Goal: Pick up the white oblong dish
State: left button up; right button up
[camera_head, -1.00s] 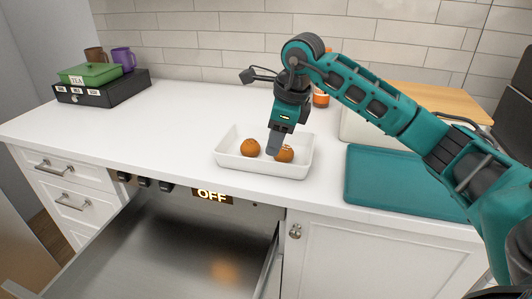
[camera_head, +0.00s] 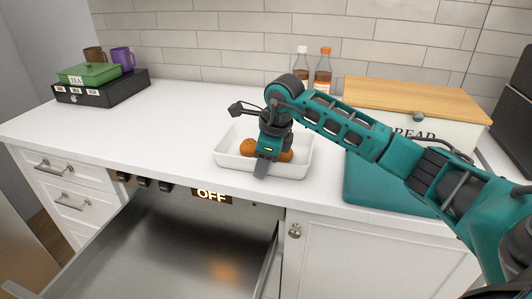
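The white oblong dish (camera_head: 233,162) stands on the white counter near its front edge, above the open drawer. Brown round items lie in it: one (camera_head: 248,147) shows left of my gripper, and another (camera_head: 286,156) is partly hidden behind it. My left gripper is not in view.
An open metal drawer (camera_head: 170,240) lies below the dish. A teal board (camera_head: 365,186) and a bread box (camera_head: 450,130) stand at right. Two bottles (camera_head: 322,72) stand behind. A tea box (camera_head: 105,88) with mugs is at far left. The counter left of the dish is clear.

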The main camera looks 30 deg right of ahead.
grip_shut()
dwell(1.1)
jog(key=shift+r, duration=0.15)
